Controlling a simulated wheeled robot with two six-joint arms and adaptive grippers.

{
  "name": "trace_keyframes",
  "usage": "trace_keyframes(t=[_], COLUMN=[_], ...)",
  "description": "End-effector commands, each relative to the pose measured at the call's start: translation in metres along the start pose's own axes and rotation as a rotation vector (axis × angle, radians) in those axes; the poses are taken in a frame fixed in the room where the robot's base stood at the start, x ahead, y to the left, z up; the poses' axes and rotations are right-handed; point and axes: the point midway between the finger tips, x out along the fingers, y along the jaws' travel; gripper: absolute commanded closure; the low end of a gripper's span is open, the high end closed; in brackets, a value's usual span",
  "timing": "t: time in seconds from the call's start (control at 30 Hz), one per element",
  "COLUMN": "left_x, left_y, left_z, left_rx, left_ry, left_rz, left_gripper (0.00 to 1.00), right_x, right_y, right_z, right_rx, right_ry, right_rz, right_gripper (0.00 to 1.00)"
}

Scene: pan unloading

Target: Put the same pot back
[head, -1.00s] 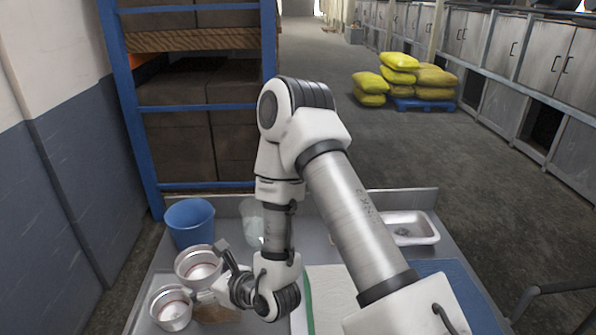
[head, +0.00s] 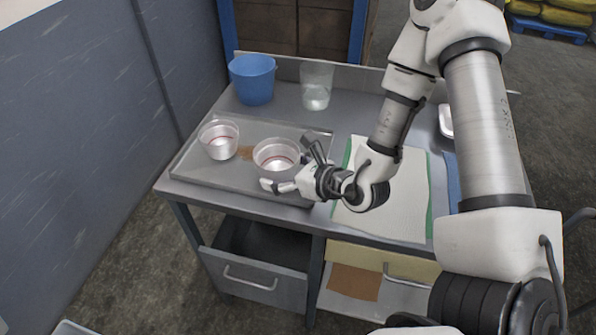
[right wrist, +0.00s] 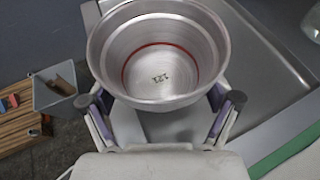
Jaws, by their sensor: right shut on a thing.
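Two metal pots are in the head view. My right gripper (head: 286,166) is shut on the right-hand pot (head: 277,152), with one finger on its near side and one on its right side. In the right wrist view this pot (right wrist: 160,55) is upright and empty, with a red ring and the mark "121" inside. The other pot (head: 219,140) stands on the left part of the grey tray (head: 195,172). The held pot is over the tray's right front part; I cannot tell whether it touches. My left gripper is out of view.
Behind the tray stand a blue bucket (head: 252,82) and a clear container (head: 317,88). A pale green-edged mat (head: 405,205) lies right of the tray. A brown patch (head: 246,153) lies between the pots. A drawer (head: 250,275) below is open.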

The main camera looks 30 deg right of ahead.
Motion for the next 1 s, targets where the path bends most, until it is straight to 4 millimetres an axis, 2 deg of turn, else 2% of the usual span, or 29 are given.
trace_keyframes(t=[0.03,0.07,0.1,0.3,0.47,0.53,0.63,1.0], left_x=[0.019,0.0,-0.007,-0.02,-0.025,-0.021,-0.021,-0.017], left_y=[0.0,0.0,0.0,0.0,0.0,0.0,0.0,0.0], left_z=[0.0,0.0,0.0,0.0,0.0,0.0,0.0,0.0], left_rx=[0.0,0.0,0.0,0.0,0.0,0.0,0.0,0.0], left_ry=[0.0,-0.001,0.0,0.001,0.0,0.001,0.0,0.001], left_rz=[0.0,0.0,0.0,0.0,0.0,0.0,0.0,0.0], left_gripper=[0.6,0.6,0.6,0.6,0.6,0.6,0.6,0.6], right_x=[0.005,0.003,0.004,0.017,0.022,0.03,0.035,0.038], right_y=[-0.007,-0.015,-0.025,-0.064,-0.084,-0.081,-0.081,-0.08], right_z=[-0.006,0.005,0.007,0.004,0.004,-0.016,-0.029,-0.035], right_rx=[0.005,0.005,0.006,0.001,0.0,-0.003,-0.003,0.0], right_ry=[-0.011,-0.008,-0.005,-0.002,-0.001,0.007,0.004,-0.001], right_rz=[-0.001,-0.002,-0.003,0.0,0.0,0.004,0.003,0.002], right_gripper=[0.52,0.52,0.52,0.52,0.52,0.53,0.53,0.53])
